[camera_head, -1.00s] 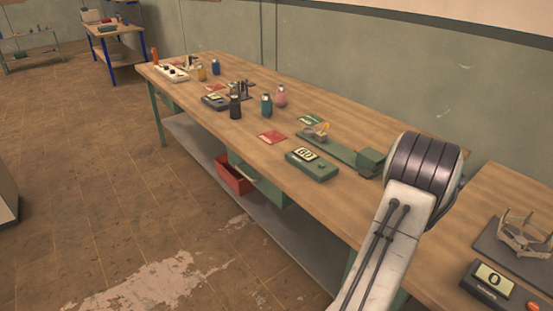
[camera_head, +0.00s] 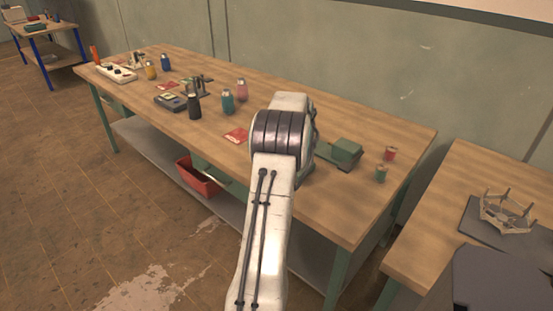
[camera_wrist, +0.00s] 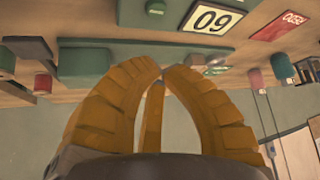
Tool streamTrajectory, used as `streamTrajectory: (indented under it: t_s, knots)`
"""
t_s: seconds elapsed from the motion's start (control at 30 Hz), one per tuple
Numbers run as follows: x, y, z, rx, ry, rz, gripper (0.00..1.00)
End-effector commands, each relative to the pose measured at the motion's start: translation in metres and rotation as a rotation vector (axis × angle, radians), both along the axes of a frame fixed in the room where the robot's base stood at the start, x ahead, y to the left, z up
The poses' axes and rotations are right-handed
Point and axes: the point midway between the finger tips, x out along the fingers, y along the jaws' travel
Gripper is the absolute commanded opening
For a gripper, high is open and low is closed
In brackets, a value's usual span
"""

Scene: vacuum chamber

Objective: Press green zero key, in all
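In the wrist view, which shows the bench upside down, a green box (camera_wrist: 178,14) with a lit display (camera_wrist: 212,18) lies at the top edge. The display seems to read 60. A small pale green round key (camera_wrist: 155,7) sits on the box beside the display, partly cut off by the frame. My gripper (camera_wrist: 158,70) has orange ribbed fingers, with tips drawn together and nothing seen between them. It appears below the box in the picture, apart from it. In the head view my arm hides the box and my gripper.
A green bar with a block (camera_head: 346,150) lies near the box. Red (camera_head: 390,153) and green (camera_head: 381,174) spools stand on its right. A red card (camera_head: 236,135), teal bottle (camera_head: 228,101) and pink bottle (camera_head: 241,88) stand left. A wire stand (camera_head: 507,212) is on the right bench.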

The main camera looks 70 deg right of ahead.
Motion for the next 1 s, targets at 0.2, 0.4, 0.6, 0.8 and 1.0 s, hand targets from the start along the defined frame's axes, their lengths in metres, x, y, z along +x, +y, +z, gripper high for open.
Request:
streamTrajectory:
  t_s: [0.2,0.4,0.6,0.8,1.0]
  knots:
    - [0.004,-0.018,0.02,-0.094,-0.023,0.0,0.0]
    - [0.006,-0.025,0.027,-0.134,-0.033,0.001,0.0]
    - [0.006,-0.025,0.027,-0.136,-0.033,0.002,0.0]
    - [0.006,-0.025,0.026,-0.135,-0.033,0.002,0.0]
    - [0.006,-0.025,0.021,-0.133,-0.033,0.001,0.0]
